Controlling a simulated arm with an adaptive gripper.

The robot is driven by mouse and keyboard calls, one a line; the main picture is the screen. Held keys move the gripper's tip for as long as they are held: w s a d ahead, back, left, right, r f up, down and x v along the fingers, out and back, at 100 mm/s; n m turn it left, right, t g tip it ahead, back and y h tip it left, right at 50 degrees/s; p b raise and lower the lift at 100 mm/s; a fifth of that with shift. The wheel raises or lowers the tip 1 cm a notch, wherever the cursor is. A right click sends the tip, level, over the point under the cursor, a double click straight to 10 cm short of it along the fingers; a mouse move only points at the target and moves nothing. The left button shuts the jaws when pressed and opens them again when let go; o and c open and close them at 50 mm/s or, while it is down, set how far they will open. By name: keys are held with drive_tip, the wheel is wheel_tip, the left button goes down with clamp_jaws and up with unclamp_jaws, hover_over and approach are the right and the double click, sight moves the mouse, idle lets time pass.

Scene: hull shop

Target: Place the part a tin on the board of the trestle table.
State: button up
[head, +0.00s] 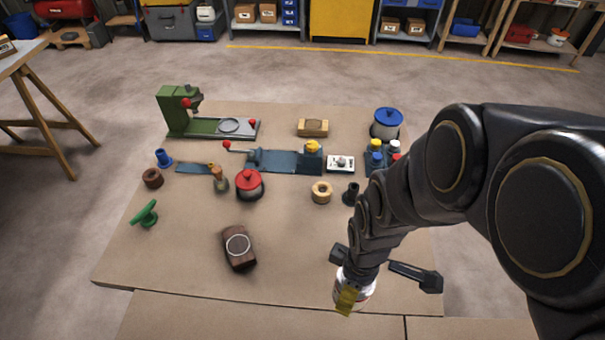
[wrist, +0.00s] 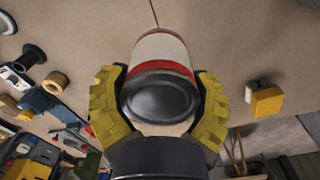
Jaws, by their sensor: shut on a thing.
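A white tin with a red band (wrist: 160,52) and a dark metal end is held between the yellow fingers of my gripper (wrist: 158,98) in the wrist view. In the head view, my gripper (head: 350,296) is over the front right part of the near worktable, and the tin (head: 368,292) shows partly behind a yellow finger. I cannot tell how far the tin is above the surface. The trestle table's board (head: 22,54) is at the far left edge of the head view, partly out of frame, apart from my gripper.
The near worktable (head: 190,265) carries a green press (head: 178,112), a red-lidded pot (head: 249,184), a blue-lidded pot (head: 386,124), a brown block (head: 239,250) and several smaller parts. Floor (head: 100,120) separates it from the trestle table. Shelves line the back.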

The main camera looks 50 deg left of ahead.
drive_tip(key=s+a+n, duration=0.2)
drive_tip(key=s+n, duration=0.1)
drive_tip(key=s, duration=0.3)
drive_tip(key=w+a+f, duration=0.2)
drive_tip(key=a+f, duration=0.1)
drive_tip(key=a, duration=0.1)
drive_tip(key=w+a+f, duration=0.2)
drive_tip(key=a+f, duration=0.1)
drive_tip(key=a, duration=0.1)
drive_tip(key=w+a+f, duration=0.2)
drive_tip(key=a+f, duration=0.1)
drive_tip(key=a, duration=0.2)
drive_tip(key=shift+w+f, duration=0.15)
drive_tip(key=shift+f, duration=0.2)
drive_tip(key=shift+d+f, duration=0.1)
drive_tip(key=shift+f, duration=1.3)
drive_tip(key=o, duration=1.1)
drive_tip(key=shift+f, duration=0.15)
drive_tip(key=shift+o, duration=0.2)
